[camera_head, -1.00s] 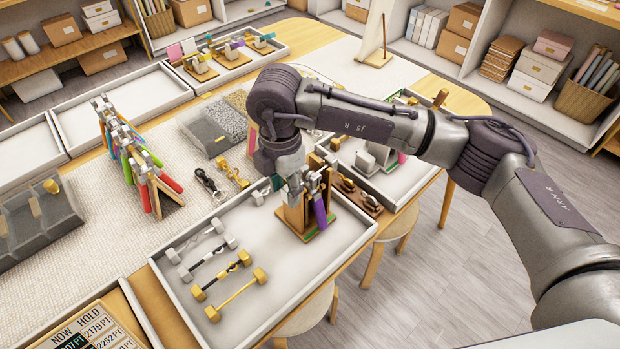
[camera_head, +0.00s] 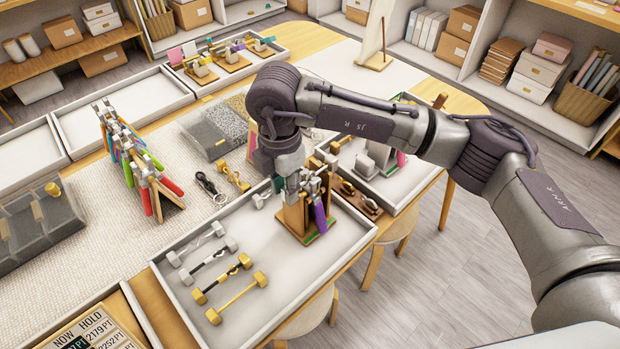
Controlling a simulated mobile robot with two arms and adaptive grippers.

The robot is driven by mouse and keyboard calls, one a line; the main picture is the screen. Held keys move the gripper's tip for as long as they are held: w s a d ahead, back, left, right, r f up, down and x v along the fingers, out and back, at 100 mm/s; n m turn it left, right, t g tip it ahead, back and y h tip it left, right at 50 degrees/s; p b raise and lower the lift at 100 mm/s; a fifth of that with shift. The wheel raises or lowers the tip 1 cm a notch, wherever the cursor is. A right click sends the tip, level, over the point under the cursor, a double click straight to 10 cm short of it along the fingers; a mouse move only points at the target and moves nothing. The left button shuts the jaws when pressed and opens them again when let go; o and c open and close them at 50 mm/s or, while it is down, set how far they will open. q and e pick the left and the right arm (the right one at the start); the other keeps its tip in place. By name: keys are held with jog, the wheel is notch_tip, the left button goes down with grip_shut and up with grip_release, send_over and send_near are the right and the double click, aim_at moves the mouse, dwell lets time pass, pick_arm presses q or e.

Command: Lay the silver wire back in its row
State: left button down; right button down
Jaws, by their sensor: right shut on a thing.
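My right gripper (camera_head: 291,192) reaches down into the near white tray (camera_head: 345,205), close against the left side of a wooden stand (camera_head: 289,216) hung with tags. A pale silver wire (camera_head: 262,199) with a blocky end shows just left of the fingers. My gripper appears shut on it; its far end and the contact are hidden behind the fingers. In the tray's left part several wires with blocky ends lie side by side: a silver one (camera_head: 196,244), a silver and black one (camera_head: 209,260), a black and gold one (camera_head: 222,279), and a gold one (camera_head: 237,298). My left gripper is not in view.
A rack of coloured tags (camera_head: 140,170) stands on the pale mat left of the tray. A black clip (camera_head: 207,184) and a gold clip (camera_head: 234,177) lie behind the tray. The tray's front middle is clear. Another filled tray (camera_head: 386,190) adjoins at right.

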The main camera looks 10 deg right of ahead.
jog(key=shift+r+p, duration=0.8)
jog(key=shift+r, duration=1.1)
